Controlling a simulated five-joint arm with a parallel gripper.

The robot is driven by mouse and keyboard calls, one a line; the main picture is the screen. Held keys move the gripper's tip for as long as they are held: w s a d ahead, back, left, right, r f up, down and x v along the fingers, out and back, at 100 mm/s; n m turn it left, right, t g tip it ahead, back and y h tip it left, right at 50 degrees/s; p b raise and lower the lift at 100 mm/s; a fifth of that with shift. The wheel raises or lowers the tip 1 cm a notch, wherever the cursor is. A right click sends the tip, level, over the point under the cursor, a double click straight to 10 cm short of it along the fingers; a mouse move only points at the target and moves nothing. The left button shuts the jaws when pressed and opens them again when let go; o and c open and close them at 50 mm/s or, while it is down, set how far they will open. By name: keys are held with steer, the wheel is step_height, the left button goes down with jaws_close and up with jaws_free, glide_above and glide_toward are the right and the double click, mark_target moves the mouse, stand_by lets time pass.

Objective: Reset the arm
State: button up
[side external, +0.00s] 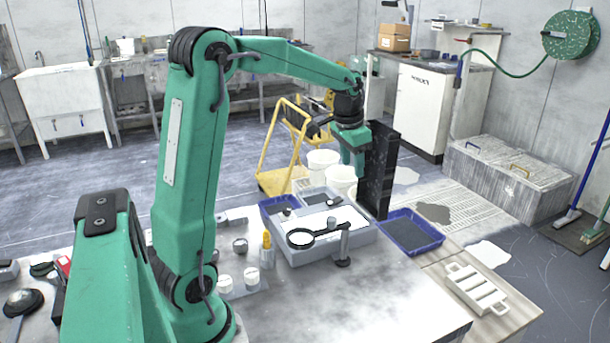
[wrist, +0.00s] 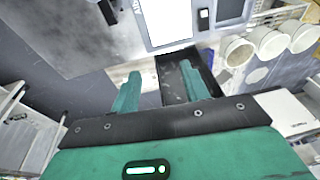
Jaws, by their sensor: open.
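My green arm reaches from the lower left over the bench, bent at the elbow. My gripper (side external: 357,168) points down at its end, above the back right of the work area. In the wrist view my gripper (wrist: 161,72) shows two green fingers spread apart with nothing held between them. A tall black upright panel (side external: 380,172) stands close beside the gripper in the side view. I cannot tell whether they touch. A dark open shape (wrist: 172,82), possibly that panel, lies beyond the fingers in the wrist view.
On the bench are a grey tray with a white top (side external: 330,251), a magnifier on a stand (side external: 343,245), a blue tray (side external: 411,232), a yellow-topped bottle (side external: 267,250) and a white slotted rack (side external: 477,289). White buckets (side external: 323,160) and a yellow cart (side external: 275,180) stand behind.

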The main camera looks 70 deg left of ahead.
steer(key=s+d+r+t+h, duration=0.1)
steer(key=s+d+r+t, duration=0.1)
steer(key=s+d, duration=1.6)
steer(key=shift+s+d+t, duration=0.2)
steer(key=shift+s+t, duration=0.5)
steer(key=shift+s, duration=0.3)
